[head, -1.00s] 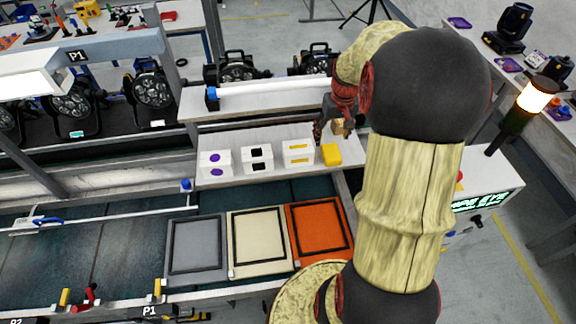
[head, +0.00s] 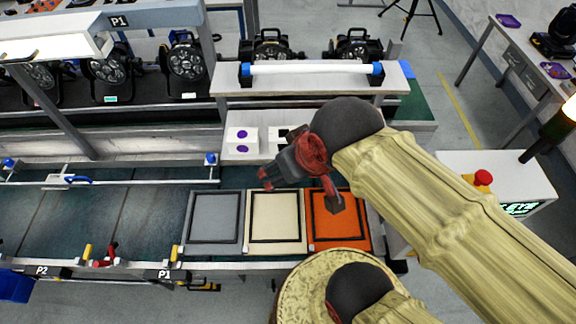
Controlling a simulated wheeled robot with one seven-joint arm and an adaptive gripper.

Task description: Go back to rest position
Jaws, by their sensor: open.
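My gripper (head: 300,190) is open and appears empty, its dark red-tipped fingers spread apart. In the head view it hangs over the cream tray (head: 249,244) and the orange tray (head: 318,244), in front of the white shelf. Its height above the trays is hard to tell. My arm reaches in from the lower right and bends down at a dark joint. No object shows between the fingers.
A grey tray (head: 215,218) lies left of the cream one. A red button (head: 483,177) stands at right.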

